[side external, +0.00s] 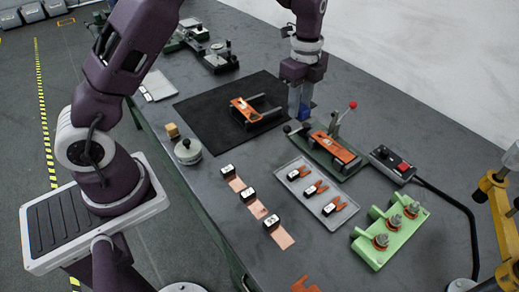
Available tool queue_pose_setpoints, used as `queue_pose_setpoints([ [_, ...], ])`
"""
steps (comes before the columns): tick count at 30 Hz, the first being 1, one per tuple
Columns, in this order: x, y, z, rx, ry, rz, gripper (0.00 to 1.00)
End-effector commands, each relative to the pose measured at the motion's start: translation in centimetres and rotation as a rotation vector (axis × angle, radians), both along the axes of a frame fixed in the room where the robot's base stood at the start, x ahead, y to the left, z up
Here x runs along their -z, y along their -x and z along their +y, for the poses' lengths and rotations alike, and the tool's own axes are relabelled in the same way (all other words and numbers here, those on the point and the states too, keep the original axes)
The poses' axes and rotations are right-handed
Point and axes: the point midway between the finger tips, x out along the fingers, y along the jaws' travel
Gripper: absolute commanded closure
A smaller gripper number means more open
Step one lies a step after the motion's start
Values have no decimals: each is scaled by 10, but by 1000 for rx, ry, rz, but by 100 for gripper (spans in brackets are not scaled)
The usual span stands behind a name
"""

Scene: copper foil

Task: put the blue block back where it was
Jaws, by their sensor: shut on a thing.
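My gripper (301,112) points down near the back of the bench, at the right edge of the black mat. It is shut on the blue block (306,112), which shows only in part between the fingers. The rest of the block is hidden by the fingers. I cannot tell whether the block touches the surface below or hangs just above it. No marked spot for the block can be made out.
A fixture with an orange plate (243,108) stands on the black mat (200,108). A red-knobbed clamp fixture (333,150) stands close in front of my gripper. A grey tray (334,224), a green rack (372,252), a switch box (392,164) and a wooden cube (172,130) are nearby.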

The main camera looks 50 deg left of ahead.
Motion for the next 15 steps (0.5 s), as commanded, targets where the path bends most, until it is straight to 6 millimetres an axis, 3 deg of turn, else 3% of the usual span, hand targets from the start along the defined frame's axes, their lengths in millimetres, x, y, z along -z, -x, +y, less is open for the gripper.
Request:
queue_pose_setpoints([
  [3, 4, 45, 33, 14, 2, 2, 100],
  [7, 8, 84, 49, 51, -2, -1, 100],
  [11, 18, 102, 53, 71, -3, 1, 100],
  [15, 52, 105, 53, 74, -4, 5, 100],
])
